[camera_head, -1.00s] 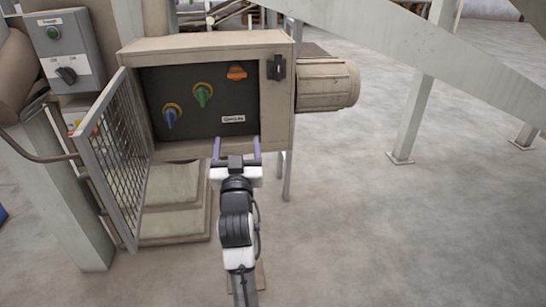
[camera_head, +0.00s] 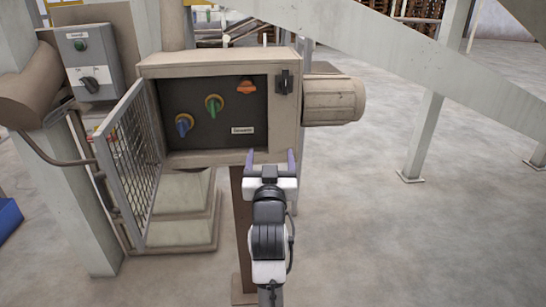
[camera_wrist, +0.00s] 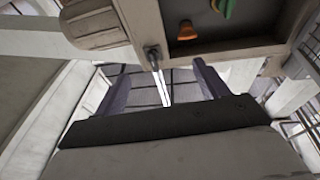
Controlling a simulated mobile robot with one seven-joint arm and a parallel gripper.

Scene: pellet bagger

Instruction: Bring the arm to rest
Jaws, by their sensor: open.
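My gripper (camera_head: 270,160) is open and empty in the head view, its two purple fingers pointing up at the lower right edge of the beige control box (camera_head: 215,62). In the wrist view my gripper's fingers (camera_wrist: 160,85) stand wide apart with nothing between them. The box has a dark recessed panel with a blue knob (camera_head: 184,124), a green knob (camera_head: 213,104) and an orange knob (camera_head: 247,87). The orange knob also shows in the wrist view (camera_wrist: 186,31). Whether the fingers touch the box I cannot tell.
The mesh door (camera_head: 130,160) stands open left of the panel. A ribbed motor (camera_head: 333,100) juts from the box's right side. A grey switch box (camera_head: 90,65) is at the upper left. A slanted beam (camera_head: 400,60) crosses the upper right.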

